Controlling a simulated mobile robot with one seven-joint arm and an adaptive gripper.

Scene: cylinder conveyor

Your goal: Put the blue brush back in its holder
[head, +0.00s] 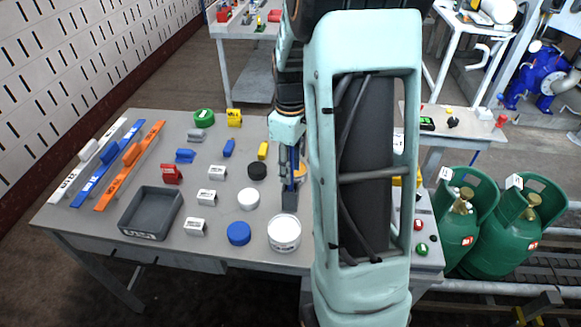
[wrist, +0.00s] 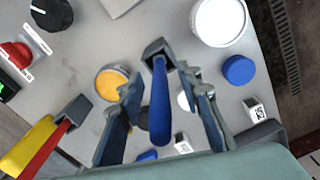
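The blue brush (wrist: 160,105) stands between my fingers in the wrist view, its handle end toward the camera. Its lower end meets the small grey holder (wrist: 155,48) and appears to sit inside it. My gripper (wrist: 163,85) is open, with a finger on each side of the handle and visible gaps to it. In the head view my gripper (head: 290,172) points down over the grey holder (head: 289,200) near the table's right side. My arm hides part of that area, and the brush is hard to tell from the fingers there.
On the table (head: 90,215), a white round container (head: 284,233) and a blue disc (head: 239,233) are near the holder. An orange-topped can (wrist: 112,82) is close to my left finger. A second grey holder (wrist: 75,108) has a red handle. A grey tray (head: 150,212) stands left.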

